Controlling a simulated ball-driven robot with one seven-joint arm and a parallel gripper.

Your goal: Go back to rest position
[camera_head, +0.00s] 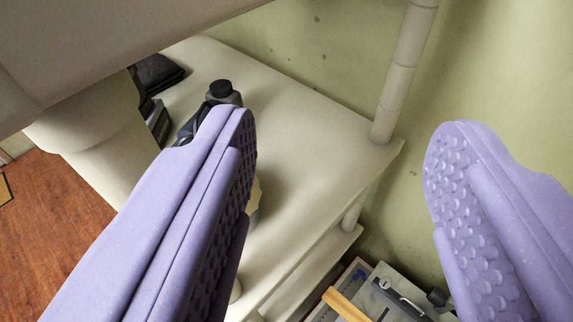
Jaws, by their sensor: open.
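My gripper (340,150) shows as two purple fingers with bumpy inner pads, one at the left and one at the right. The fingers are wide apart and nothing is held between them. Behind them is a cream-coloured shelf unit (310,135) with a smooth top board. The left finger hides part of that board and part of a dark bottle (223,93) with a black cap. No clear contact between the fingers and the shelf shows.
A round post (405,75) rises at the board's right corner. A dark flat item (157,73) lies at the back left. Below are a yellow-handled item (345,305) and a grey case (395,300). A green wall (500,70) stands behind. Reddish wood floor (55,215) shows at left.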

